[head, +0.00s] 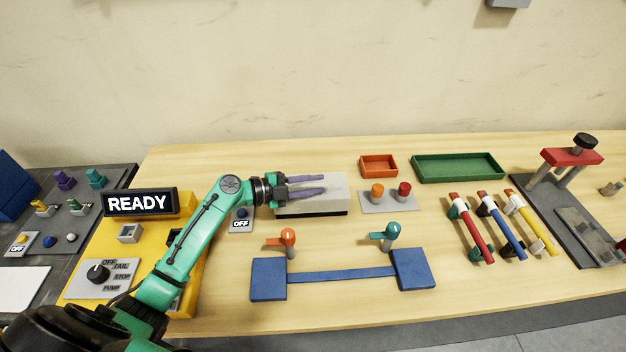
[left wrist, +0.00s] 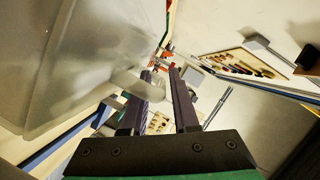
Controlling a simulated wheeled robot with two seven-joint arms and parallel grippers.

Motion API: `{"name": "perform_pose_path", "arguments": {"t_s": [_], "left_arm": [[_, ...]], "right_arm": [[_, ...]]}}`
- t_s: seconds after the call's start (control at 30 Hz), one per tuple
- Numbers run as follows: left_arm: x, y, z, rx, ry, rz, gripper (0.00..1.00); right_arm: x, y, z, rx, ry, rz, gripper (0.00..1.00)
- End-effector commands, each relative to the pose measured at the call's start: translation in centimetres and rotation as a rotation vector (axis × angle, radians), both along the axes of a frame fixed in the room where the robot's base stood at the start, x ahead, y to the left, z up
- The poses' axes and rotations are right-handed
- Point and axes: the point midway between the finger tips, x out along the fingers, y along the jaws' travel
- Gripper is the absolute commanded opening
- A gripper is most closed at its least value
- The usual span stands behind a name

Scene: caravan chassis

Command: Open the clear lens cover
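The lens cover appears as a pale, translucent box (head: 325,200) on a dark base, on the bench behind my left gripper. In the left wrist view a large clear, frosted panel (left wrist: 75,60) fills the left side. A rounded translucent tab (left wrist: 148,84) sticks out from it near my fingertips. My left gripper (head: 324,184) is in front of the box, its two purple fingers spread apart. They also show apart in the left wrist view (left wrist: 161,76). I cannot tell whether a finger touches the tab. The cover looks closed. My right gripper is out of view.
An OFF switch plate (head: 241,222) stands just left of the box. A plate with orange and red knobs (head: 388,201) is at its right. Orange and teal levers and a blue fixture (head: 340,273) lie in front. Orange (head: 378,166) and green trays (head: 457,167) stand behind.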

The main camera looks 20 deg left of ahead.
Motion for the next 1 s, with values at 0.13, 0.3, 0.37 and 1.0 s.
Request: {"name": "perform_pose_path", "arguments": {"t_s": [0.13,0.3,0.37,1.0], "left_arm": [[-0.01,0.00,-0.08,0.000,0.000,0.000,0.28],[-0.03,0.03,-0.07,-0.001,0.001,0.000,0.00],[-0.03,0.02,-0.08,-0.001,0.001,0.000,0.00],[-0.05,0.05,-0.10,-0.001,0.002,0.000,0.00]], "right_arm": [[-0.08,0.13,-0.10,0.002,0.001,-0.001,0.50],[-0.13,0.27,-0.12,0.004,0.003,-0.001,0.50],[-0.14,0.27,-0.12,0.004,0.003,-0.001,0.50],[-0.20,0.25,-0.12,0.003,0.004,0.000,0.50]]}}
